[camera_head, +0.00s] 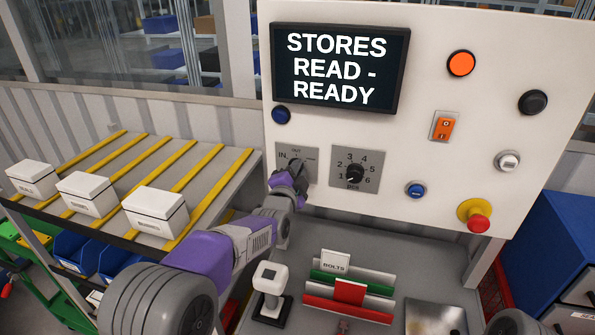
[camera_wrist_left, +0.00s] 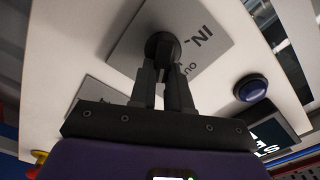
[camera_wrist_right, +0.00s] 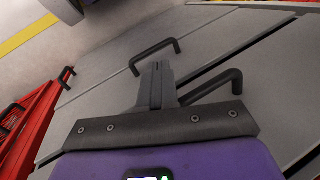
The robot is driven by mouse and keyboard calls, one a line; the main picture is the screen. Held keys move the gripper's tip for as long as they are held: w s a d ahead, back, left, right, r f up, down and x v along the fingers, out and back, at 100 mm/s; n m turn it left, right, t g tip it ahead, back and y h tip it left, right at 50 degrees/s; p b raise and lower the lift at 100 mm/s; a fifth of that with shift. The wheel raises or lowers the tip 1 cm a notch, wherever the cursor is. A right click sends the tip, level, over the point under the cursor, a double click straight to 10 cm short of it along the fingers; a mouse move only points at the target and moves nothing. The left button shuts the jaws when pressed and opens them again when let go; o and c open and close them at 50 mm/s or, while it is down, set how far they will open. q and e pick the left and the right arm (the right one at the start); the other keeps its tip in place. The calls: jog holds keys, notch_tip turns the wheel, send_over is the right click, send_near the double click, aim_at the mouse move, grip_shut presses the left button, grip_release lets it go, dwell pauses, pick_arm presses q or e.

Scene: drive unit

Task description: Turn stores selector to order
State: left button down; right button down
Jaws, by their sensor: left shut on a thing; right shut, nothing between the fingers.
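The stores selector (camera_head: 297,163) is a dark knob on a grey plate marked IN and OUT, on the white panel below the screen. My left gripper (camera_head: 288,182) is in front of it and hides part of the plate. In the left wrist view the fingers (camera_wrist_left: 168,72) are shut on the dark round knob (camera_wrist_left: 162,46). The plate's third label is too small to read. The screen (camera_head: 340,68) shows STORES READ - READY. My right gripper (camera_wrist_right: 157,75) is shut and empty, seen only in its wrist view, above grey surfaces with dark handles.
A numbered pcs dial (camera_head: 355,172) sits right of the selector. A blue button (camera_head: 281,115) is above it. A red emergency stop (camera_head: 478,222) is at lower right. White boxes (camera_head: 155,212) stand on the left rack. A scanner-like device (camera_head: 271,283) stands on the desk below.

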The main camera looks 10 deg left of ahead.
pick_arm(q)
jog(key=c, duration=1.1)
grip_release()
jog(key=shift+s+a, duration=0.15)
jog(key=shift+s, duration=3.65)
